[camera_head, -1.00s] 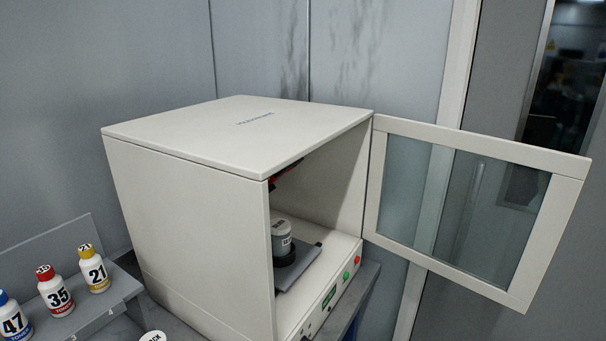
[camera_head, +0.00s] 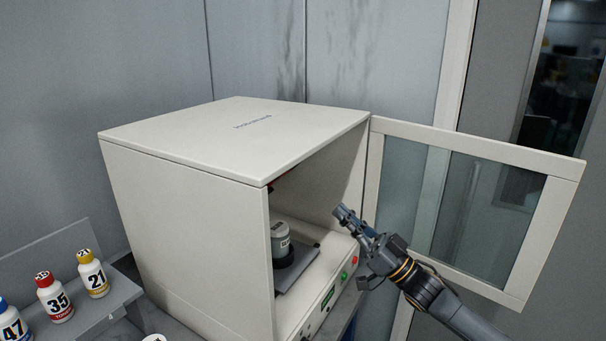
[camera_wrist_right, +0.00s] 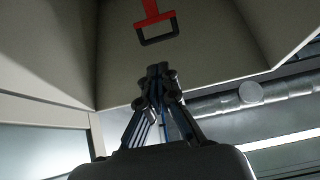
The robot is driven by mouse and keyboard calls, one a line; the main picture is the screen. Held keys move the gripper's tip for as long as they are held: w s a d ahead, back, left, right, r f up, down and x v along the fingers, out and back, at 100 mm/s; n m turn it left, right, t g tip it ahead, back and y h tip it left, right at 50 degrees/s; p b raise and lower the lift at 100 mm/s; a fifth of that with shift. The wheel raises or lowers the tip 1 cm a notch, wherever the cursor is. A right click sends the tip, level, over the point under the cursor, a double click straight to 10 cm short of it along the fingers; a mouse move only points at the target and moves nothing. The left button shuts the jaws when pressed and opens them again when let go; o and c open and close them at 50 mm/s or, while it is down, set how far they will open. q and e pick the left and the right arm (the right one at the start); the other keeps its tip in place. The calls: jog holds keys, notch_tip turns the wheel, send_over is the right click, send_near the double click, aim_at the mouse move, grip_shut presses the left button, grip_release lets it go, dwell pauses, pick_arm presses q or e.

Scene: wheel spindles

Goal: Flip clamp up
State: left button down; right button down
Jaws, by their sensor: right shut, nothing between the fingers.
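The clamp (camera_wrist_right: 153,18) shows in the right wrist view as a red arm ending in a dark rectangular loop. It hangs inside the white cabinet (camera_head: 180,210), beyond my fingertips and apart from them. In the head view only a bit of red (camera_head: 281,178) shows under the cabinet's top edge. My right gripper (camera_head: 340,211) is at the cabinet's open front, near its right side. It also shows in the right wrist view (camera_wrist_right: 158,72), with its fingers shut and empty. A grey container (camera_head: 280,240) stands in a dark holder inside the cabinet. My left gripper is out of view.
The glass door (camera_head: 480,210) stands open to the right, behind my right arm. A panel with green and red buttons (camera_head: 344,276) runs along the cabinet's lower front. Numbered bottles (camera_head: 92,273) stand on a grey rack (camera_head: 100,318) at lower left.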

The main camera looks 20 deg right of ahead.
jog(key=p+x, duration=0.5)
jog(key=x, duration=0.7)
jog(key=shift+w+f, duration=0.15)
jog(key=shift+a, duration=0.1)
jog(key=r, duration=0.1)
jog(key=w+a+r, duration=0.2)
jog(key=shift+w+r, duration=0.15)
jog(key=shift+r, duration=0.15)
jog(key=shift+d+r, duration=0.15)
jog(key=shift+r, duration=0.1)
